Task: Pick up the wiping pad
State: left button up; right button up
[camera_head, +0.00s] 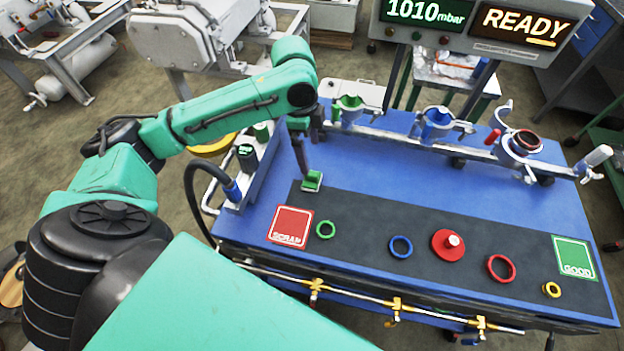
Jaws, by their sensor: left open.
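A small green pad with a pale edge (312,181), which looks like the wiping pad, lies on the dark mat of the blue workbench, just behind the red SCRAP square. My left gripper (309,165) comes down from above, with a dark finger reaching close to the pad's back edge. It is open, and the pad still appears to rest on the mat. I cannot tell whether the finger touches the pad. My right gripper is not in view.
The SCRAP square (291,226), a green ring (325,229), a blue ring (401,247), a red knobbed disc (448,244), a red ring (501,268) and a yellow ring (551,289) lie in front. Ring clamps (437,122) line the back. The GOOD square (574,257) is right.

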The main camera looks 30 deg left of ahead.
aim_at(311, 173)
pick_arm(q)
jog(key=f, duration=0.6)
jog(key=f+p, duration=0.1)
jog(key=f, duration=0.2)
jog(key=shift+s+d+f, duration=0.1)
jog(key=shift+d+f, duration=0.15)
jog(key=shift+d, duration=0.1)
jog(key=c, duration=1.3)
notch_tip(311, 173, up, 20)
jog(key=o, duration=0.8)
jog(key=c, duration=0.6)
